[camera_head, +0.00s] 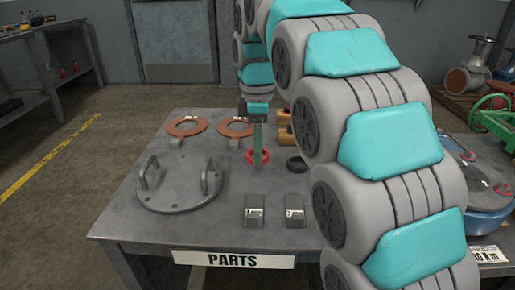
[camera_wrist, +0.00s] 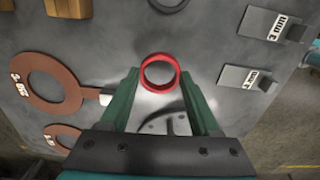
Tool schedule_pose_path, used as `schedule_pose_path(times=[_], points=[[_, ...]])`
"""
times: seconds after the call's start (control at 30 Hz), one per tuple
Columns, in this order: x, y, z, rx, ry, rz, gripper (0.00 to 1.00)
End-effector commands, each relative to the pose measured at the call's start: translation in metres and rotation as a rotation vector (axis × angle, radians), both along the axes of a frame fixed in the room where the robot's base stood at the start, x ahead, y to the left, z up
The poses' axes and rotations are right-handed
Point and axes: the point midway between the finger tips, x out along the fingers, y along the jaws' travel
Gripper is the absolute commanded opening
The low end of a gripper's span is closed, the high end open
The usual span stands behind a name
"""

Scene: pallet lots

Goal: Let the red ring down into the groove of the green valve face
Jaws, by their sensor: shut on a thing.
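The red ring (camera_head: 258,157) is at the middle of the parts table in the head view. In the wrist view the red ring (camera_wrist: 160,87) sits between the tips of my two green fingers. My gripper (camera_head: 258,150) points down and is shut on the ring. Whether the ring touches the tabletop or hangs just above it, I cannot tell. A green valve (camera_head: 496,118) with a handwheel shows at the right edge of the head view, partly cut off. I cannot make out its grooved face.
The parts table (camera_head: 130,205) carries a round grey cover with handles (camera_head: 180,190), copper-coloured flat rings (camera_head: 187,126), a black ring (camera_head: 297,164) and two small labelled blocks (camera_head: 255,208). A blue round item (camera_head: 487,223) stands at right. My arm hides the table's right part.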

Motion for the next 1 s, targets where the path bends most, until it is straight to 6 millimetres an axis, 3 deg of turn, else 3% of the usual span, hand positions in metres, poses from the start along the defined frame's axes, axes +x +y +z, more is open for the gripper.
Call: schedule_pose_path(times=[0.5, 1.0], points=[[-0.001, 0.0, 0.027, -0.001, 0.004, 0.0, 0.07], [-0.001, 0.0, 0.027, -0.001, 0.003, 0.0, 0.07]])
